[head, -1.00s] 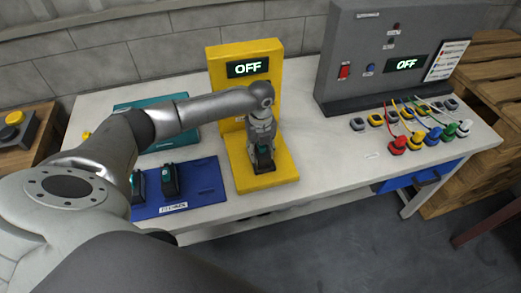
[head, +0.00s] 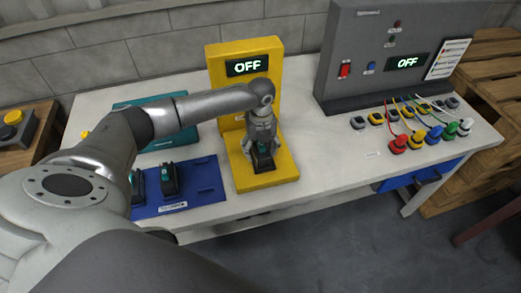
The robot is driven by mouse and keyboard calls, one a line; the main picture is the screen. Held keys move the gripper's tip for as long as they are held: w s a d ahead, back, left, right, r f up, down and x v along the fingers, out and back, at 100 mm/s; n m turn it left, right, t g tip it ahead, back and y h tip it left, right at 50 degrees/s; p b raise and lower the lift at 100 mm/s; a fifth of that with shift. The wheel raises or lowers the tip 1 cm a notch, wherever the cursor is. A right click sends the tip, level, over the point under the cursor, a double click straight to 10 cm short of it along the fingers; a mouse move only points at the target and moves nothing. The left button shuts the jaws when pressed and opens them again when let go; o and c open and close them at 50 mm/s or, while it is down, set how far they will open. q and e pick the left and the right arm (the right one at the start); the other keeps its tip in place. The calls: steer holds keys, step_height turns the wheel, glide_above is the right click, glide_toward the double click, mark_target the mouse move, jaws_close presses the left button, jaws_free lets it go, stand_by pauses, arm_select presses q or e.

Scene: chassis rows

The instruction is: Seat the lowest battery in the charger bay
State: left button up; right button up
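The yellow charger (head: 217,98) stands on the white table, and its display (head: 247,66) reads OFF. A dark battery with a teal mark (head: 264,160) stands upright in the bay on the charger's base. My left gripper (head: 263,148) is right over this battery, with its fingers spread on either side of the top. The gripper hides part of the battery, and I cannot tell how deep it sits. Two similar batteries, one (head: 169,179) and another (head: 138,187) partly behind my arm, stand on the blue tray (head: 205,172). My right gripper is not in view.
A teal case or mat (head: 180,136) lies behind my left arm. A grey panel (head: 345,40) with an OFF display stands at the right, with several coloured plugs (head: 398,144) before it. The table (head: 325,165) is clear between charger and plugs.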

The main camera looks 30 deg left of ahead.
arm_select(q)
step_height(320, 180, up, 11)
steer(key=shift+f, duration=0.1)
stand_by(0.5)
